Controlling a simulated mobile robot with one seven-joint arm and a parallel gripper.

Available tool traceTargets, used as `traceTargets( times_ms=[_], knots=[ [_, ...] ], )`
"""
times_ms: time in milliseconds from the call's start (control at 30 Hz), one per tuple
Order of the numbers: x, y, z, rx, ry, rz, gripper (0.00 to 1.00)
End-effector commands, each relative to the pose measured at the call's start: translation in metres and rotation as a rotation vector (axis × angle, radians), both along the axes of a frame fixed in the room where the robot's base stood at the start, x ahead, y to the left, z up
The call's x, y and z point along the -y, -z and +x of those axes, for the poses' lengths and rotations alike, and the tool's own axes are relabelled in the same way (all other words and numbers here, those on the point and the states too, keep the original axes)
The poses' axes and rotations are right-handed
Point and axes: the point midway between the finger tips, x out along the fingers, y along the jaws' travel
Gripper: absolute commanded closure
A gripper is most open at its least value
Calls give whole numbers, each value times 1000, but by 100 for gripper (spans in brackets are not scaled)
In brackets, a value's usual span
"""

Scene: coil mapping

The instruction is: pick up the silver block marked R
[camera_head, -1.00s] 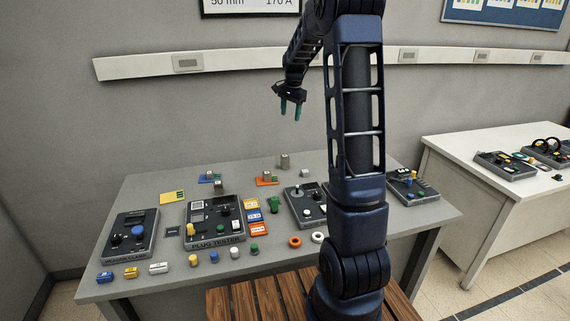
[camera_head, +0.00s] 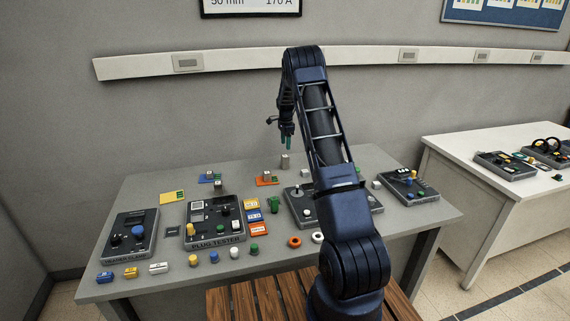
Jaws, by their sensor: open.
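Several small silver-grey blocks stand on the grey table; the letters on them are too small to read, so I cannot tell which is marked R. A taller one (camera_head: 285,161) stands at the back middle. Another (camera_head: 219,187) is behind the plug tester, one (camera_head: 266,176) is on an orange card, and one (camera_head: 210,175) is on a blue card. A pale block (camera_head: 376,185) is right of my arm. My gripper (camera_head: 287,143) has green fingertips, points down, and is open and empty. In the picture it is just above the taller block, apparently still over it in the air.
The plug tester (camera_head: 203,234) and other dark panels (camera_head: 118,238) with knobs stand on the table (camera_head: 165,215). Coloured plugs and rings line the front edge. A wall rail (camera_head: 240,62) runs behind. A second white table (camera_head: 470,162) is at the right.

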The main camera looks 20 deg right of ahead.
Motion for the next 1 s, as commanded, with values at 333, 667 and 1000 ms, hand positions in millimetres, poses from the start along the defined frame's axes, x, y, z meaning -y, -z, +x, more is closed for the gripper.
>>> traceTargets(
  times_ms=[333,667,1000],
  knots=[
    [0,33,2,-4,9,1,44],
    [0,64,2,-2,8,0,44],
    [-4,104,0,-4,7,0,44]
  ],
)
